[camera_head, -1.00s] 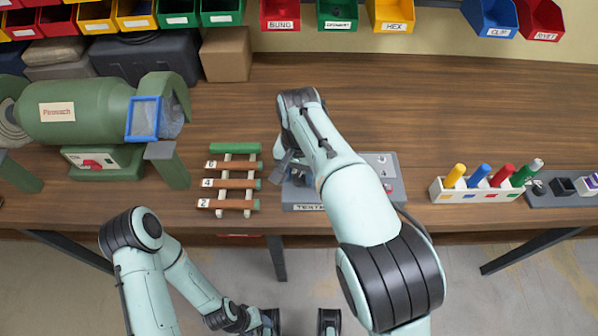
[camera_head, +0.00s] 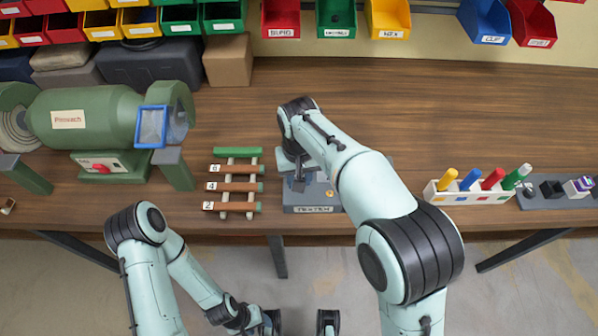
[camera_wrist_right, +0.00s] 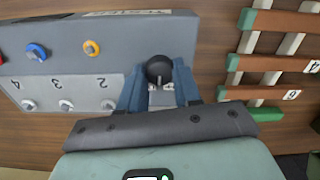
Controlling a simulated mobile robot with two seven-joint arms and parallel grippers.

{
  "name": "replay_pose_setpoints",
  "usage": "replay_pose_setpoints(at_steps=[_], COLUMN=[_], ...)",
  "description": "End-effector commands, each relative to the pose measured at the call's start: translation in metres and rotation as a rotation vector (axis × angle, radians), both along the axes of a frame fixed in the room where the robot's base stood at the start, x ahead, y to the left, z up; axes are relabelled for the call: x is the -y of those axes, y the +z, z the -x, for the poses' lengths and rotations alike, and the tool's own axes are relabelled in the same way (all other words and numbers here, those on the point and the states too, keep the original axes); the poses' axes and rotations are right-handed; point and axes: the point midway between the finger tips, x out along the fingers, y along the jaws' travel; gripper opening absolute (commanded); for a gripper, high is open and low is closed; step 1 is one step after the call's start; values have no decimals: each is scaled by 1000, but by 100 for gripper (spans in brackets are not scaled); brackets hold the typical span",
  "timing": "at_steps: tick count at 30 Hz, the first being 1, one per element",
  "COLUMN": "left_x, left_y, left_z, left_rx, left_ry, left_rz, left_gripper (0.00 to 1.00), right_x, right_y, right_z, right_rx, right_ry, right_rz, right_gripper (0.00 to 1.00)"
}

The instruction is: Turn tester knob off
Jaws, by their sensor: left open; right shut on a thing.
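The tester (camera_head: 318,198) is a grey box with a front label, on the bench and partly hidden by my right arm in the head view. In the right wrist view the tester (camera_wrist_right: 125,50) shows a blue and a yellow part and several numbered sockets. Its black round knob (camera_wrist_right: 158,68) has a light pointer line. My right gripper (camera_wrist_right: 158,82) is shut on the knob, a blue finger on each side. In the head view my right gripper (camera_head: 299,182) is over the tester's left part. My left gripper (camera_head: 300,322) is open and empty, low in front of the bench.
A numbered rack of bars (camera_head: 237,190) lies just left of the tester. A green grinder (camera_head: 105,115) stands at the left. A white holder with coloured pegs (camera_head: 455,198) and a grey socket strip (camera_head: 545,200) are at the right. The back middle of the bench is clear.

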Motion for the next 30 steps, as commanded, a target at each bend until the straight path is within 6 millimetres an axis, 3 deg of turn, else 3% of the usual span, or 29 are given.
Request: replay_pose_setpoints(at_steps=[15,30], left_x=[0,0], left_y=[34,44], left_z=[-12,-16], left_rx=[16,21], left_ry=[0,1], left_rz=[0,-1], left_gripper=[54,54], right_x=[0,0], right_y=[4,3], right_z=[-2,-2], right_rx=[6,9], right_ry=[441,620], right_rz=[-3,-2], right_gripper=[2,2])
